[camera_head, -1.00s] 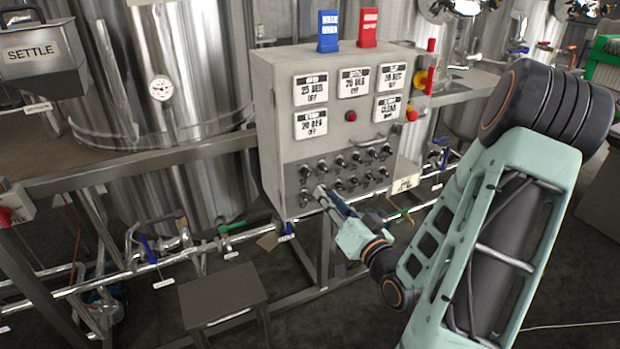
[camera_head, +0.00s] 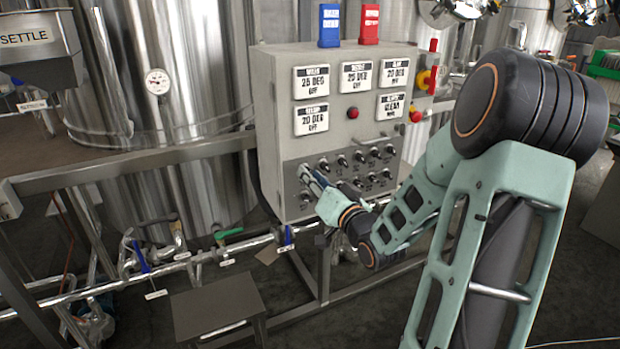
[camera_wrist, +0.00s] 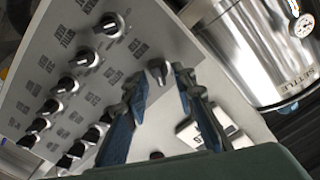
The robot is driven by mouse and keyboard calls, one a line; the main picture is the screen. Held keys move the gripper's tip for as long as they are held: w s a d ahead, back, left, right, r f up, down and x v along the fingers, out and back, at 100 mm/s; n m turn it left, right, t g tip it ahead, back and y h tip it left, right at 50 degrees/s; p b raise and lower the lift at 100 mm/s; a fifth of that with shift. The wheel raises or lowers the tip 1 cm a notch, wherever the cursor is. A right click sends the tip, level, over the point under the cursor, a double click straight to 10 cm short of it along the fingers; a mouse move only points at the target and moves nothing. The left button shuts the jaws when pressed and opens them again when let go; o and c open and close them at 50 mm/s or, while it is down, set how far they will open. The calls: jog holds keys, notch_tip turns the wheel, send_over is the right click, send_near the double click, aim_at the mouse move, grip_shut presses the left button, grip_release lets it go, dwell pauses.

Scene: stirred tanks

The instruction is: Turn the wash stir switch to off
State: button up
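The grey control box (camera_head: 268,120) has a switch plate with two rows of black rotary knobs (camera_head: 374,152). In the wrist view one knob (camera_wrist: 158,68) shows between or just beyond my fingertips; whether they touch it I cannot tell. Other knobs, such as the nearest one (camera_wrist: 109,25), stand left of my fingers. The labels are too small to read, so I cannot tell which is the wash stir switch. My gripper (camera_head: 307,172) is at the left end of the knob rows and hides part of them. Its two fingers (camera_wrist: 161,76) are spread apart.
Several white displays (camera_head: 312,82), a red button (camera_head: 353,113) and a handle (camera_head: 376,140) are above the knobs. A red-and-yellow switch (camera_head: 423,80) is on the right side. Pipes with a green-handled valve (camera_head: 229,232) run below, beside a step stool (camera_head: 217,306).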

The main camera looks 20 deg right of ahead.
jog(key=shift+w, duration=0.7)
grip_shut()
